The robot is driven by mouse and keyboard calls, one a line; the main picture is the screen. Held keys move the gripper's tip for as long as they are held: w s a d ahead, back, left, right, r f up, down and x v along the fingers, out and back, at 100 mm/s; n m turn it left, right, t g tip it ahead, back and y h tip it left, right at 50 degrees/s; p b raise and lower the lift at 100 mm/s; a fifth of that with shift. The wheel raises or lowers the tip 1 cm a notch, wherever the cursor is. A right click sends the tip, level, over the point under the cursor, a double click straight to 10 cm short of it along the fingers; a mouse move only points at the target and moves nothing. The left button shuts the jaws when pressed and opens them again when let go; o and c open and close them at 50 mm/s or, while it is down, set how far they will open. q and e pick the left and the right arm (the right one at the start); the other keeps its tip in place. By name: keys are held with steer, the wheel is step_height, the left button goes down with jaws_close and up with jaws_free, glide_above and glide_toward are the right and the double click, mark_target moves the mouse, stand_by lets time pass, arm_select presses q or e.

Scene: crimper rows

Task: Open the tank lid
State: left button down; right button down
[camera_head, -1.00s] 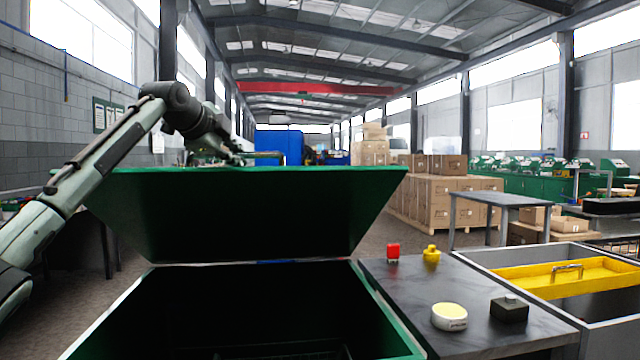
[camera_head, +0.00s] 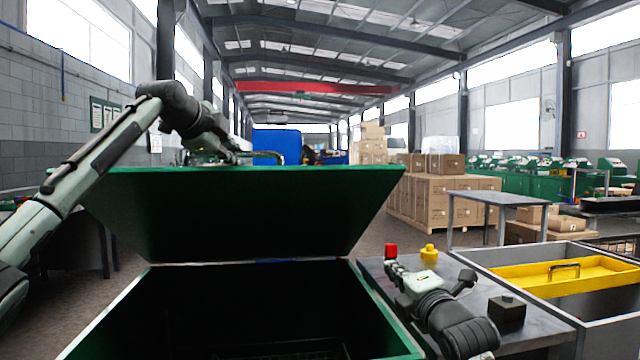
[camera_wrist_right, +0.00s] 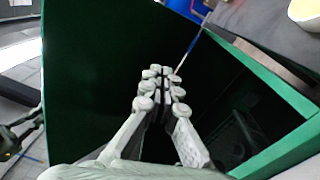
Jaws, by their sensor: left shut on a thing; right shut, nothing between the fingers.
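The green tank lid (camera_head: 230,205) stands raised, tilted back from the open tank (camera_head: 395,315), in the head view. My left gripper (camera_head: 245,156) is at the lid's upper edge, shut on the dark lid handle (camera_head: 276,155); its fingertips are partly hidden. My right gripper (camera_head: 392,270) is over the dark side table, right of the tank opening, shut and empty. In the right wrist view my right gripper (camera_wrist_right: 162,82) has its fingers together, in front of the dark lid (camera_wrist_right: 90,70) and beside the tank rim (camera_wrist_right: 270,85).
The side table (camera_head: 545,327) right of the tank carries a red button (camera_head: 391,250), a yellow button (camera_head: 429,253) and a dark box (camera_head: 507,312). A grey bin (camera_head: 600,330) with a yellow tray (camera_head: 560,275) stands further right. The tank's inside is dark.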

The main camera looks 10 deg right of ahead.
arm_select(q)
steer(key=shift+a+r, duration=0.1)
arm_select(e)
steer(key=s+a+r+n, duration=0.1)
steer(key=a+r+n, duration=0.6)
steer(key=a, duration=0.1)
steer(key=n+t, duration=0.2)
steer(key=n, duration=0.6)
glide_toward(317, 177)
steer(key=w+f, duration=0.2)
steer(key=w, duration=0.2)
steer(key=shift+w+a+r+h, duration=0.15)
steer(key=shift+w+r, duration=0.1)
steer(key=shift+r, duration=0.35)
steer(key=shift+w+d+r+h, duration=0.15)
steer(key=shift+w+r, duration=0.15)
steer(key=shift+r, duration=0.35)
steer(key=shift+w+a+r, duration=0.1)
steer(key=shift+w+r, duration=0.2)
steer(key=shift+r, duration=0.15)
